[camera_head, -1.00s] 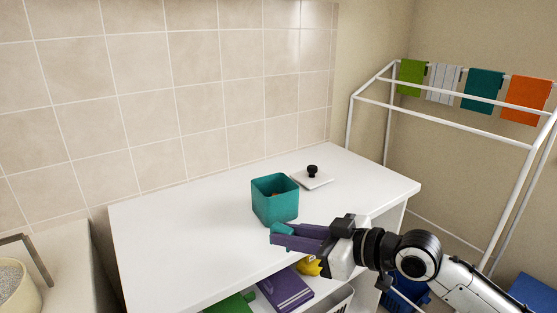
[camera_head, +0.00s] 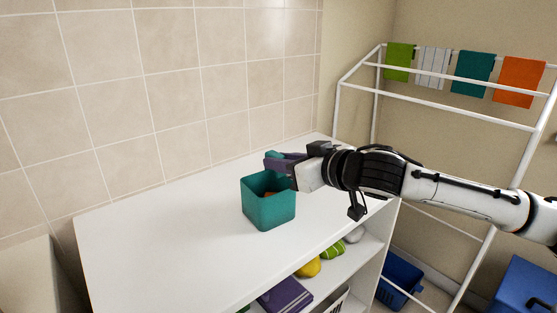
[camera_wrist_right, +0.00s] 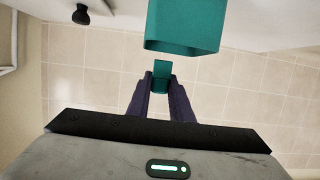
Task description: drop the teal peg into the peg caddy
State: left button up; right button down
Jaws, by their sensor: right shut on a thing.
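The peg caddy (camera_head: 268,209) is a teal open-topped box standing on the white cupboard top, with something orange inside. My right gripper (camera_head: 275,161) is above the caddy's far rim in the head view, its purple fingers shut on the teal peg (camera_head: 270,155). In the right wrist view the peg (camera_wrist_right: 162,69) sits between the fingertips (camera_wrist_right: 161,84), and the caddy (camera_wrist_right: 182,46) shows just beyond it. The peg looks apart from the caddy there. Most of the peg is hidden by the fingers in the head view. My left gripper is out of view.
The white cupboard top (camera_head: 160,225) is clear to the left of the caddy. A lid with a black knob (camera_wrist_right: 80,14) shows in the right wrist view. Shelves below hold a purple cloth (camera_head: 285,296) and a yellow item (camera_head: 308,268). A white drying rack (camera_head: 440,109) stands at right.

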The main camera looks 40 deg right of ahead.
aim_at(281, 176)
notch_tip(281, 176, down, 4)
jog(key=b, duration=0.3)
jog(key=shift+f, duration=0.15)
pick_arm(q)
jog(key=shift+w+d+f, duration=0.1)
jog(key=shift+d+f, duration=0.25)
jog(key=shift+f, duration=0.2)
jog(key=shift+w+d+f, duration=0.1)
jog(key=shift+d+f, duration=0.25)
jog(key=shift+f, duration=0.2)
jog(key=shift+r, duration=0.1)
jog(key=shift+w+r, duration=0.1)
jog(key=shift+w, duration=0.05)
pick_arm(e)
jog(key=c, duration=1.5)
grip_release()
